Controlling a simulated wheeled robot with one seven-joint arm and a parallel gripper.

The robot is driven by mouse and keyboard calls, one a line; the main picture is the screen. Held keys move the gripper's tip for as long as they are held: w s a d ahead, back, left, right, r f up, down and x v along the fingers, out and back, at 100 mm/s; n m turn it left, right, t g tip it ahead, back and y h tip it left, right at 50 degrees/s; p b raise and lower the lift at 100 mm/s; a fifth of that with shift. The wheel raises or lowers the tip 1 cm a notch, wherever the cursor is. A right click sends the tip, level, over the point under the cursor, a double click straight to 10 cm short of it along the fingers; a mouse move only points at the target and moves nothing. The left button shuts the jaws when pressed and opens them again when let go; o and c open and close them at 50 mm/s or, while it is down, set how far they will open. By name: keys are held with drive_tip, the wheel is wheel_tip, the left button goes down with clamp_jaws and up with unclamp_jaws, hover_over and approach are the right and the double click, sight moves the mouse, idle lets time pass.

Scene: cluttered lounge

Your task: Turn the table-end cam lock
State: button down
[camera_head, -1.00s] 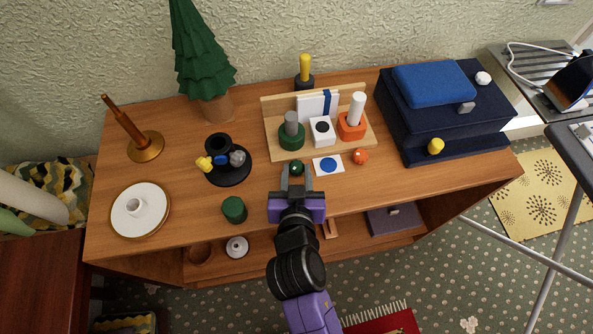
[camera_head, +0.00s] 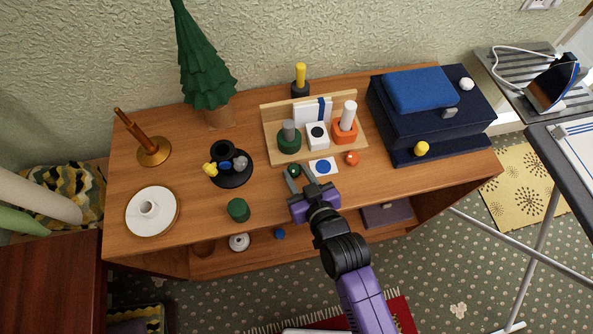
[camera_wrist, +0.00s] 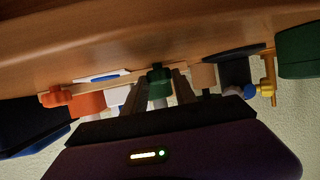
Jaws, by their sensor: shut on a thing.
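A small round green knob (camera_head: 293,170) sits at the front of a wooden rack (camera_head: 276,150), below its green base. My gripper (camera_head: 298,178) reaches it from the front, its two fingers around the knob and shut on it. In the wrist view the green knob (camera_wrist: 159,80) shows between the fingertips, partly covered by them. A matching orange knob (camera_head: 352,158) sits to the right, in front of the orange block (camera_head: 344,132). A white card with a blue dot (camera_head: 323,167) lies between the knobs. I cannot tell which knob the task means.
A green cylinder (camera_head: 238,209) stands left of my gripper. A black stand with a yellow knob (camera_head: 231,180) and a white plate (camera_head: 153,226) are farther left. A dark blue box (camera_head: 390,125) fills the right. The table's front edge runs beneath my wrist.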

drive_tip(key=shift+w+d+f+n+g+y+b, duration=0.15)
drive_tip(key=shift+n+g+y+b, duration=0.45)
drive_tip(key=shift+b, duration=0.8)
drive_tip(key=shift+d+f+n+g+y+b, duration=0.15)
drive_tip(key=shift+n+g+y+b, duration=0.15)
drive_tip(key=shift+n+y+b, duration=0.8)
drive_tip(key=n+g+b, duration=0.1)
drive_tip(key=b, duration=0.3)
drive_tip(key=shift+w+d+r+y, duration=0.1)
drive_tip(key=shift+y, duration=0.3)
drive_tip(key=shift+r+n+g+b, duration=0.1)
drive_tip(key=shift+n+g+b, duration=0.2)
drive_tip(key=shift+g, duration=0.2)
drive_tip(key=c, duration=1)
unclamp_jaws()
drive_tip(key=shift+r, duration=0.1)
drive_tip(key=shift+r+t+p, duration=0.15)
drive_tip(key=shift+t+p, duration=0.15)
drive_tip(key=shift+p, duration=0.1)
